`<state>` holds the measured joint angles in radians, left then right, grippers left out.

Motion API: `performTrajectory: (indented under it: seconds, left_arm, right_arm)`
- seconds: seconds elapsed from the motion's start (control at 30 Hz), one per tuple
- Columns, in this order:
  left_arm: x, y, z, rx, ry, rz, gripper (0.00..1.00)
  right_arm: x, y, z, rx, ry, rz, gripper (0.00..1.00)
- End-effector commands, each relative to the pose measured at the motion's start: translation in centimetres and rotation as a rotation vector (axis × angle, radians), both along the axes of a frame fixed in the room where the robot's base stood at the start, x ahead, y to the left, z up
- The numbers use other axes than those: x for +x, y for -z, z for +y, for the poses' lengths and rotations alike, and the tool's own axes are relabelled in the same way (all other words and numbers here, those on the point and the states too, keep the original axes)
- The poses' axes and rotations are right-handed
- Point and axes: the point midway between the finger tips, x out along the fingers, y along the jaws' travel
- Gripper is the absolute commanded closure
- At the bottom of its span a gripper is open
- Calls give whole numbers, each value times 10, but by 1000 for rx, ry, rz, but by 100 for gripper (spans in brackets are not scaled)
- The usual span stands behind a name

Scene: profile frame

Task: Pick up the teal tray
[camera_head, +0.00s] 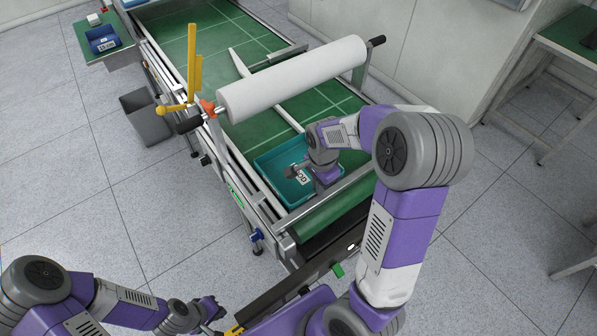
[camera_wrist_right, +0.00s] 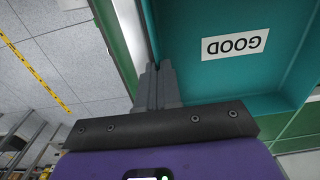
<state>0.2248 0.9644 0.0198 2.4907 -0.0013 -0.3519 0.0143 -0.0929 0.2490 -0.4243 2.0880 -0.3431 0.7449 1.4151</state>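The teal tray (camera_head: 276,166) sits on the green conveyor bed under the white roll in the head view. It bears a white label reading GOOD (camera_wrist_right: 235,44), which shows upside down in the right wrist view. My right gripper (camera_head: 291,172) reaches over the tray from the right. In the right wrist view its fingers (camera_wrist_right: 158,84) are close together on the tray's side wall, with the wall's edge running in between them. My left gripper (camera_head: 215,309) is low in the head view, away from the tray, and its opening is too small to tell.
A large white roll (camera_head: 292,78) on a bar spans the conveyor (camera_head: 328,100) just behind the tray. A yellow lever (camera_head: 193,67) stands at its left end. A grey bin (camera_head: 146,117) and a blue box (camera_head: 103,40) are further left.

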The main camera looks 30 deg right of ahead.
Motion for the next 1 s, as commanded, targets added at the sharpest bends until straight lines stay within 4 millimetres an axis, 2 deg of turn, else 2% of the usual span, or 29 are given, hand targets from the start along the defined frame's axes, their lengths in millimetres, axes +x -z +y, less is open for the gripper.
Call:
performTrajectory:
  seconds: [0.4, 0.53, 0.8, 1.0]
  left_arm:
    - [0, -2, 0, 0, 0, 0, 100]
    - [0, -9, 0, 0, 0, 0, 100]
    - [0, -24, 0, 0, 0, 0, 100]
    - [0, -28, 0, 0, 0, 0, 100]
  right_arm:
    - [1, -6, 0, -1, 0, -4, 100]
    - [2, -25, 0, 0, -1, -7, 100]
    - [1, -79, 0, 0, -1, -6, 100]
    - [1, -99, 0, -1, 0, -3, 100]
